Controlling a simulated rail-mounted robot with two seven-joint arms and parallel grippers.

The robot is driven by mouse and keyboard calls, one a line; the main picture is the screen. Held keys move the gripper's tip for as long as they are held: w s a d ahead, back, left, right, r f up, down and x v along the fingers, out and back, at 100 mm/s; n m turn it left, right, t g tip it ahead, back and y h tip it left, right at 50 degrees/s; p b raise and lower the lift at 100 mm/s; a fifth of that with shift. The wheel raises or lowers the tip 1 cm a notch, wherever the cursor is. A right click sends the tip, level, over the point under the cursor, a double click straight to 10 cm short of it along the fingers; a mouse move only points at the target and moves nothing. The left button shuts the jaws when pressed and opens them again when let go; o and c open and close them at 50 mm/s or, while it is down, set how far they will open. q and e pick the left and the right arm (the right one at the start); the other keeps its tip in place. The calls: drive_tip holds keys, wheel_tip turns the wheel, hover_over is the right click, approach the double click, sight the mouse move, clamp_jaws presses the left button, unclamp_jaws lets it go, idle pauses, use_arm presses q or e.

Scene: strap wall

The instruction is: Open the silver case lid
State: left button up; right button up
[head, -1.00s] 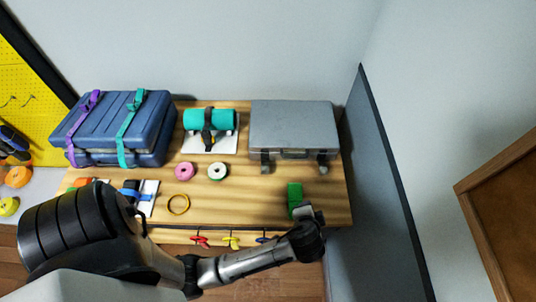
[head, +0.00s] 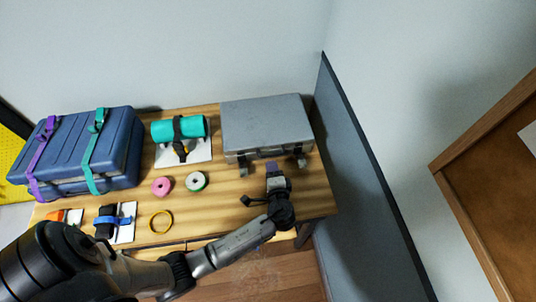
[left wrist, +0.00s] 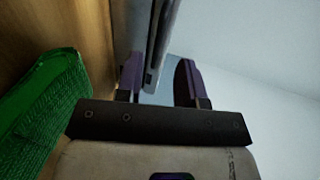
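The silver case (head: 268,122) lies at the right back of the wooden table in the head view, with its lid down. Two dark latches, a left one (head: 243,166) and a right one (head: 300,158), show at its front edge. My left gripper (head: 271,167) is just in front of the case, between the latches. In the left wrist view its purple fingers (left wrist: 160,82) stand apart, with a gap between them. A grey edge, seemingly of the silver case (left wrist: 161,42), shows beyond that gap; I cannot tell whether they touch. My right gripper is not in view.
A blue case (head: 80,150) with purple and teal straps stands at left. A teal roll (head: 178,127), a pink roll (head: 162,186), a green-and-white roll (head: 196,181) and a yellow ring (head: 161,222) lie mid-table. A green object (left wrist: 45,115) is close beside my left gripper. A grey panel (head: 365,190) borders the right.

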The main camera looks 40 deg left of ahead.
sight(268, 155)
use_arm(q)
drive_tip(key=shift+x, duration=3.55)
clamp_jaws()
